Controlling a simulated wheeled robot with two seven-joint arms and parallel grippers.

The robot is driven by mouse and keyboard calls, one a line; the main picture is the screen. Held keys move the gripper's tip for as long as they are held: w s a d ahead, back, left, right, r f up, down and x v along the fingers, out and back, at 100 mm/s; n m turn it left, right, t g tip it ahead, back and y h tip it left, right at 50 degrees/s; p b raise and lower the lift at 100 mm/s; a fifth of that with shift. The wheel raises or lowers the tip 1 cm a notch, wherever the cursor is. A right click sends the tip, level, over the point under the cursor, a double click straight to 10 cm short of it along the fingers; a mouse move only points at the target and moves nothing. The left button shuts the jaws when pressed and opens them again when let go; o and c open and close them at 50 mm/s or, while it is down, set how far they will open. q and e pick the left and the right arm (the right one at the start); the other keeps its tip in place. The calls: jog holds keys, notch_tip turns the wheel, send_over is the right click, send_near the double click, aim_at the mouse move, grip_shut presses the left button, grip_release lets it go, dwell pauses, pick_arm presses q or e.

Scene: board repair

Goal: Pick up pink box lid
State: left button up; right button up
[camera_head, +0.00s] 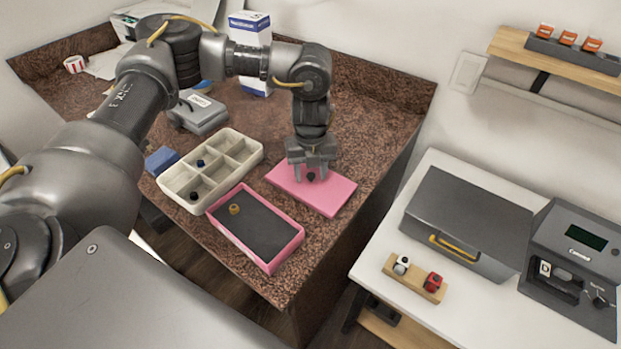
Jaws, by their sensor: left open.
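The pink box lid (335,194) lies flat on the brown granite counter (354,131). A small dark knob (310,178) shows on it, between my fingers. My left gripper (311,174) is open and points down over the lid, with its fingers on either side of the knob. I cannot tell whether the fingers touch it. The open pink box (300,238) stands in front of the lid, with a dark inside and a small yellow ring-like part (235,209) in it. My right gripper is not in view.
A cream compartment tray (211,204) stands left of the pink box, with small dark parts in it. A grey case (200,115) and a blue-white carton (250,28) stand behind. A white table (374,262) at right holds a dark toolbox (466,215) and a machine (575,262).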

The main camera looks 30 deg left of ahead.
pick_arm(q)
grip_shut()
jog(key=shift+r, duration=0.1)
dwell(0.3)
